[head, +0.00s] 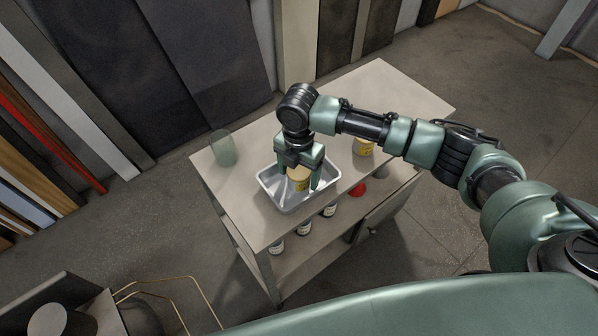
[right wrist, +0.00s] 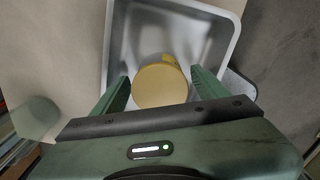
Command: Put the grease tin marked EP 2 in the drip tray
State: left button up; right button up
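A grease tin (head: 299,180) with a pale lid and yellow label stands within the drip tray (head: 278,202), a shallow grey metal pan on the cart top. Its marking is too small to read. My right gripper (head: 300,178) points down over the tray, one finger on each side of this tin. In the right wrist view, the tin's round lid (right wrist: 161,86) lies between the fingers, with narrow gaps at both sides. A second yellow-labelled tin (head: 363,148) stands on the cart, right of the tray, partly behind my right arm. My left gripper is out of view.
A greenish translucent cup (head: 223,148) stands left of the tray. Several white bottles (head: 304,228) stand on the shelf below. The cart's far right corner (head: 405,85) is bare.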

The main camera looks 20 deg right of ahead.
aim_at(299, 171)
notch_tip(299, 171, up, 12)
jog(key=b, duration=0.2)
jog(key=shift+r, duration=0.15)
dwell(0.4)
dwell(0.5)
